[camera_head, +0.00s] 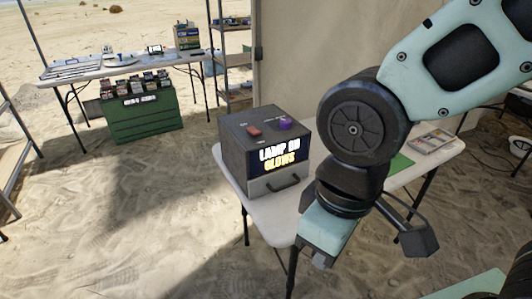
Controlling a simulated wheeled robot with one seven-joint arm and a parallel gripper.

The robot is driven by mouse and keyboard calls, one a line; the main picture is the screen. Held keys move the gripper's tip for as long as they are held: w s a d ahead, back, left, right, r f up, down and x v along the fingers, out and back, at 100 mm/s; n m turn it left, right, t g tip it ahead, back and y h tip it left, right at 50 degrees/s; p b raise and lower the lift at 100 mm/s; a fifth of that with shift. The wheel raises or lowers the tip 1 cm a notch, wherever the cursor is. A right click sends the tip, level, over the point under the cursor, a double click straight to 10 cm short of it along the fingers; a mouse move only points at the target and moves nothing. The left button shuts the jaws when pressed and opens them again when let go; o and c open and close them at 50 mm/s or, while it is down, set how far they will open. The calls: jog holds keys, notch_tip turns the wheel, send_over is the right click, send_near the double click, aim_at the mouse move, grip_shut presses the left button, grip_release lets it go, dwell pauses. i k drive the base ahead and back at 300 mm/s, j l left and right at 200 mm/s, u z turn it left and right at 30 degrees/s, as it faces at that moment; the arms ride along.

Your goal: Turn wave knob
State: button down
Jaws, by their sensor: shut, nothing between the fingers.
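A dark box-shaped device (238,152) stands on a white table. On its top are a purple round knob (285,124) at the right and a red switch (253,131) at the left. Small labels beside them are too blurred to read fully. Its front screen (280,156) is lit and reads "LAMP ON GLOWS". Below it is a drawer front (272,185) with a dark handle. My gripper (322,259) is low, to the right of and in front of the device, apart from the knob. It is shut and empty; its fingertips are hardly visible.
The white table (265,221) carries a green mat (400,163) and a flat tray (432,141) behind my arm. Farther back, another table (110,66) holds boxes and tools, with a green crate stand (142,117) before it. Shelving (232,65) stands behind the device. Sandy ground is open at left.

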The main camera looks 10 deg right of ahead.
aim_at(285, 124)
jog(key=i+l+u, duration=0.1)
jog(key=i+l, duration=0.9)
